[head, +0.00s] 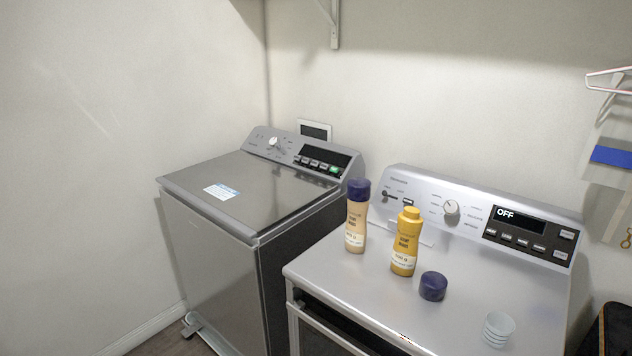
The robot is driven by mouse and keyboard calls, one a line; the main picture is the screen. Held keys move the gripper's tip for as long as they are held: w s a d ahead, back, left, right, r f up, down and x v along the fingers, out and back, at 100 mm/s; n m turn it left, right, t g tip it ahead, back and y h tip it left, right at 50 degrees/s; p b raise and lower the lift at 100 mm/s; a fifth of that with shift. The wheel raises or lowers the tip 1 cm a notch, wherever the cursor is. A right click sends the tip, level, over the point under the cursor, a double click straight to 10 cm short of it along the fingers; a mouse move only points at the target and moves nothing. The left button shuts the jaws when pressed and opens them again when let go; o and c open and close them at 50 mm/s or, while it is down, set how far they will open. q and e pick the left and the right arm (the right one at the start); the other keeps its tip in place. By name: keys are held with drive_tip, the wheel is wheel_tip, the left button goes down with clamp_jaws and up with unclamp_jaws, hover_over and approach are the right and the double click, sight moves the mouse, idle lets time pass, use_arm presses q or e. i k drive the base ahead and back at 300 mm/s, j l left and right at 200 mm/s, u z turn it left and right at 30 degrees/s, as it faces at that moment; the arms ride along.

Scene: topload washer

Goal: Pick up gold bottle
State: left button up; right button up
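A gold-yellow bottle (405,242) with a yellow cap and a printed label stands upright on the top of the right-hand machine (375,300), left of its middle. A paler tan-gold bottle (356,222) with a dark blue cap stands upright just left of it and a little farther back. A gap separates the two bottles. Neither of my grippers shows in the head view.
A dark blue cap (433,286) lies right of the yellow bottle, close to it. A pale ribbed cup (498,329) sits nearer the front right. A control panel (470,216) rises behind. The topload washer (235,192) stands left with its lid shut.

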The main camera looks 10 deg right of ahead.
sight(404, 259)
drive_tip(key=z, duration=1.45)
drive_tip(key=i+j+u, duration=0.15)
drive_tip(key=i+j, duration=0.35)
drive_tip(key=j, duration=0.1)
